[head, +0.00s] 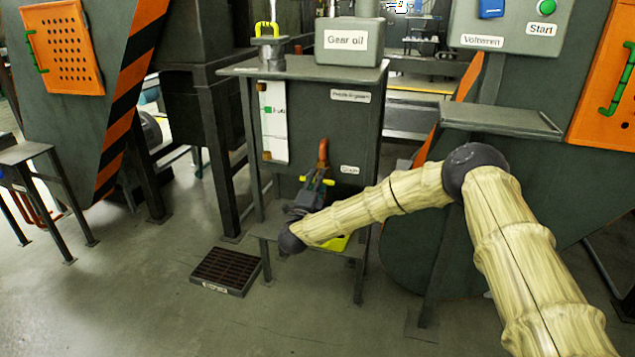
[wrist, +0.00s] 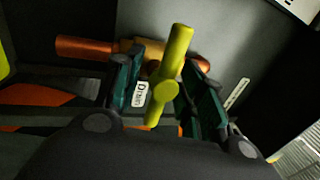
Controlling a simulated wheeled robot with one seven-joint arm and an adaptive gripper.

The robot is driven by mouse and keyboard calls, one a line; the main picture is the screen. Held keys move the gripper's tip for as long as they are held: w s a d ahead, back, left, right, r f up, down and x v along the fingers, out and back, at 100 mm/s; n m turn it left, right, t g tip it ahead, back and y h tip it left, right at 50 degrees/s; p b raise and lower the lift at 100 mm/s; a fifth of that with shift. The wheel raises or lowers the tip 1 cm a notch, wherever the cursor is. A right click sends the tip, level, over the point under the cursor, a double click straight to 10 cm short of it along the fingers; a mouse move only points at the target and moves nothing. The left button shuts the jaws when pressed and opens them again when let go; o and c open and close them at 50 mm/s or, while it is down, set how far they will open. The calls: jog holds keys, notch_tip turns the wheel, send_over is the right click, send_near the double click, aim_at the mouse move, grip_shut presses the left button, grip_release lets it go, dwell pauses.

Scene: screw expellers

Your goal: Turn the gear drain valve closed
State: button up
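The gear drain valve has a yellow handle (wrist: 165,88) on a copper pipe (wrist: 85,49), with a white "Drain" tag (wrist: 139,93) beside it. In the head view the yellow handle (head: 317,181) shows low on the front of the grey gear oil cabinet (head: 345,120). My gripper (wrist: 160,92) is open, with its dark green fingers on either side of the handle. I cannot tell whether either finger touches the handle. In the head view my gripper (head: 318,188) is at the valve and partly covers it.
A grey "Gear oil" box (head: 346,42) and a yellow-handled fitting (head: 267,31) are on top of the cabinet. A floor grate (head: 225,271) lies in front, to the left. A grey shelf (head: 500,121) juts out at right. The floor at front left is clear.

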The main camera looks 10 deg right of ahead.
jog(key=shift+s, duration=0.1)
jog(key=v, duration=1.1)
jog(key=shift+s+a+f, duration=0.2)
jog(key=shift+s, duration=0.05)
